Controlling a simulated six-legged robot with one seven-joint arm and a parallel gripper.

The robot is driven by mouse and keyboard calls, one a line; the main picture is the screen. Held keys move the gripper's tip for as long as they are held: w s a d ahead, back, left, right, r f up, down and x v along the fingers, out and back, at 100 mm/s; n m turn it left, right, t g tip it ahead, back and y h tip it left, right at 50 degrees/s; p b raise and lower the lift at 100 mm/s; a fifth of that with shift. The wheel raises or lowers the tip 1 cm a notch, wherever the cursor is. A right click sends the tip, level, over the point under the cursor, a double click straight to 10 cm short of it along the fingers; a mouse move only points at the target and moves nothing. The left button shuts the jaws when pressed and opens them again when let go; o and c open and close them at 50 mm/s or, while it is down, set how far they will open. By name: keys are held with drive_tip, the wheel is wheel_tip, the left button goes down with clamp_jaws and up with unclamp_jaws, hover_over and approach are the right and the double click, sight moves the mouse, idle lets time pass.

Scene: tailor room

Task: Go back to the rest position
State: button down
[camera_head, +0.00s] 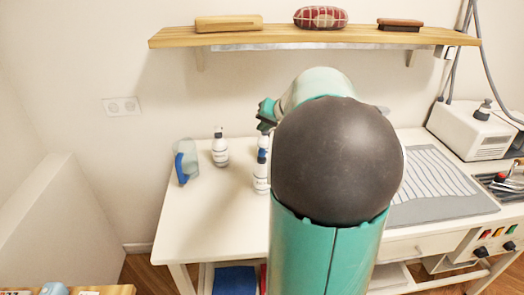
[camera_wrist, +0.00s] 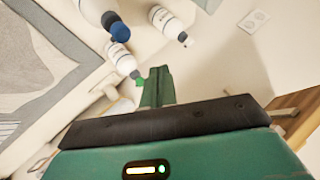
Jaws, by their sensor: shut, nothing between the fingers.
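My gripper (camera_wrist: 156,78) shows in the wrist view as two green fingers close together, with nothing held between them. In the head view part of my gripper (camera_head: 265,114) sticks out to the left of my teal arm, above the white table (camera_head: 190,225). My arm's dark round joint fills the middle of that view and hides part of the table and the wall behind.
White bottles (camera_head: 220,152) (camera_head: 261,175) and a clear jug with a blue handle (camera_head: 186,163) stand on the table's left. A striped grey pad (camera_head: 440,190) lies right of my arm. A wooden shelf (camera_head: 350,35) runs above. A white machine (camera_head: 472,128) stands at right.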

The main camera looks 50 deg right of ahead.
idle(0.4)
drive_tip(key=s+a+r+n+g+y, duration=0.1)
drive_tip(key=a+n, duration=0.1)
drive_tip(key=a, duration=1)
drive_tip(key=s+a+n+g+y, duration=0.1)
drive_tip(key=s+a+n, duration=0.15)
drive_tip(key=a, duration=0.95)
drive_tip(key=s+a+f+n, duration=0.2)
drive_tip(key=s+a, duration=0.4)
drive_tip(key=a, duration=0.1)
drive_tip(key=s+a+f+n+g+h, duration=0.1)
drive_tip(key=s+a+n, duration=0.2)
drive_tip(key=s+a, duration=0.3)
drive_tip(key=shift+s+a+f+g, duration=0.2)
drive_tip(key=shift+a+f+g, duration=0.15)
drive_tip(key=shift+a, duration=0.4)
drive_tip(key=shift+d, duration=0.25)
